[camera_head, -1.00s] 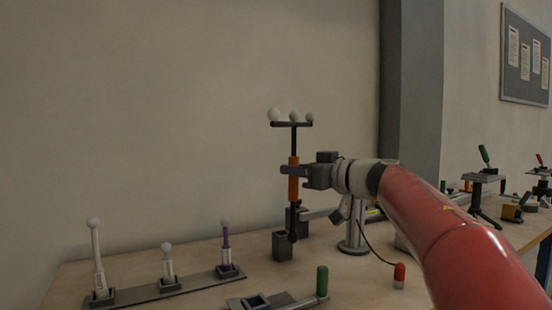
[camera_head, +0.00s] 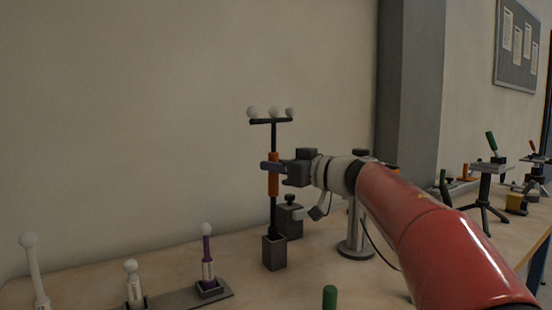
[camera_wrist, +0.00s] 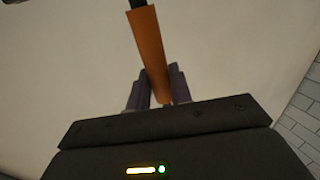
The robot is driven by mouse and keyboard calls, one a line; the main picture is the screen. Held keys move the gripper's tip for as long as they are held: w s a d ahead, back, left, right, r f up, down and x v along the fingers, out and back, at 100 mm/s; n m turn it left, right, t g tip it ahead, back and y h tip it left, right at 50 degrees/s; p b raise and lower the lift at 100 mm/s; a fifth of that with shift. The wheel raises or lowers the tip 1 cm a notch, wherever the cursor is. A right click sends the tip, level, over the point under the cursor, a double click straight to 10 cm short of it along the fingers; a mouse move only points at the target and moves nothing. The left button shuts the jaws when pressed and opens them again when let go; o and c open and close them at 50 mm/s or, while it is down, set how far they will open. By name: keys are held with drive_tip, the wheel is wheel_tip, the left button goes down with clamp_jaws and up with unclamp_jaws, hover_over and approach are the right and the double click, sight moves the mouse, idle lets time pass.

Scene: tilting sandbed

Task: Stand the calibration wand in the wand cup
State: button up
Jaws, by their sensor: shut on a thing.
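The calibration wand has a dark shaft, an orange grip (camera_head: 274,186) and a dark crossbar with three pale balls on top. It stands about upright. My gripper (camera_head: 271,167) is shut around the orange grip, which also shows between the fingers in the wrist view (camera_wrist: 150,50). The wand cup (camera_head: 274,254) is a dark square holder on the table, directly below the wand. The shaft's lower end meets the cup's opening and its tip is hidden behind the front wall, so it appears to be inside. How deep it sits I cannot tell.
A dark block with a knob (camera_head: 289,220) stands close behind the cup at right. A grey post on a round base (camera_head: 355,240) is further right. A rack (camera_head: 215,293) with several ball-tipped probes is at front left. A green handle (camera_head: 330,297) is at front.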

sight(276, 196)
drive_tip(key=shift+f, duration=1.2)
drive_tip(key=shift+f+b, duration=1.3)
drive_tip(key=shift+f, duration=0.7)
drive_tip(key=o, duration=1)
